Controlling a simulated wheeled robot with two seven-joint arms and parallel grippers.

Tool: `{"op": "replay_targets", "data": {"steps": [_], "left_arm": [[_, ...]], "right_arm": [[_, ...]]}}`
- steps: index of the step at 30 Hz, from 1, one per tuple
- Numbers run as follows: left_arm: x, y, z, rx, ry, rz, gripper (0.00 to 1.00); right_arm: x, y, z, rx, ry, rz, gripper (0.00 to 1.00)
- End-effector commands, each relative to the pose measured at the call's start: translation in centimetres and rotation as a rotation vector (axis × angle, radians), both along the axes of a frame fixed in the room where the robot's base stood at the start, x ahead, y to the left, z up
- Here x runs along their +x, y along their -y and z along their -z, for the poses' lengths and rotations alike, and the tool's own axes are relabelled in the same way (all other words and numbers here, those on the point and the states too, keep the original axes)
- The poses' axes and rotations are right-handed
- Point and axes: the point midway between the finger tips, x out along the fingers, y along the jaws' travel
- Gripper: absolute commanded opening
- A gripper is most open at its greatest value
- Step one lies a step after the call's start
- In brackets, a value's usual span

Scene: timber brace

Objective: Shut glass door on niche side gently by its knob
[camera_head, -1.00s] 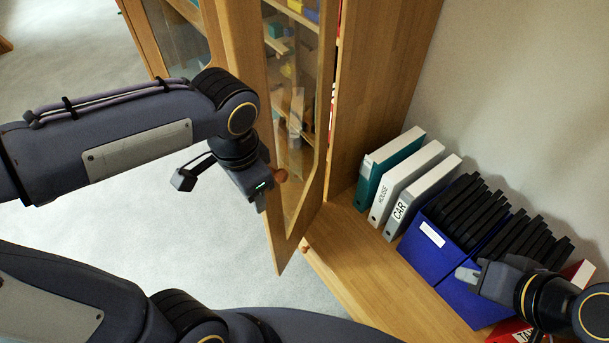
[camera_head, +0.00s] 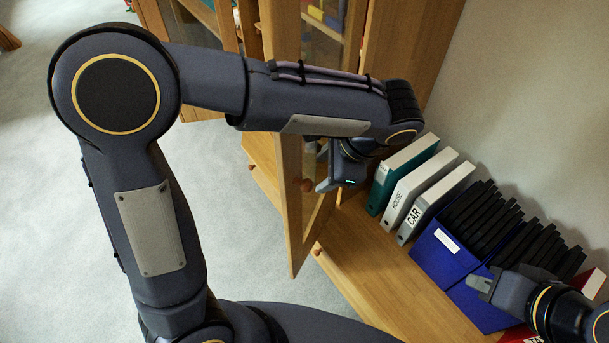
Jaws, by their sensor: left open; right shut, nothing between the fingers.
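The glass door (camera_head: 291,225) stands open, its wooden frame seen at a steep angle and its lower corner jutting out over the floor. Its round wooden knob (camera_head: 307,186) shows on the frame. My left gripper (camera_head: 327,184) is open, just right of the knob, on the side toward the binders. I cannot tell whether it touches the door or knob; nothing shows between its fingers. My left forearm crosses in front of the door and hides its middle and part of the glass. My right gripper (camera_head: 480,282) is shut and empty, beside the blue box at lower right.
On the wooden niche top (camera_head: 365,262) stand a teal binder (camera_head: 380,186), two white binders (camera_head: 400,196) and a blue box (camera_head: 440,262) of black folders, close right of my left gripper. A wall rises behind. Grey floor (camera_head: 235,240) lies open to the left.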

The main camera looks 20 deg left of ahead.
Motion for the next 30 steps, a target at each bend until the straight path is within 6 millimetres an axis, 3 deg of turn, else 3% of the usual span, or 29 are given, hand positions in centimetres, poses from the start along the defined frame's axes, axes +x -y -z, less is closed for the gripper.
{"op": "replay_targets", "data": {"steps": [15, 25, 30], "left_arm": [[0.7, -3.0, 6.3, 0.001, -0.003, 0.000, 0.51], [0.8, -3.2, 6.8, 0.000, -0.001, 0.000, 0.51], [0.8, -3.2, 6.8, 0.000, -0.001, 0.000, 0.31]], "right_arm": [[0.0, 0.0, -0.3, 0.000, 0.000, 0.000, 0.00], [0.0, 0.0, -0.3, 0.000, 0.000, 0.000, 0.00], [0.0, 0.0, -0.3, 0.000, 0.000, 0.000, 0.00]]}}
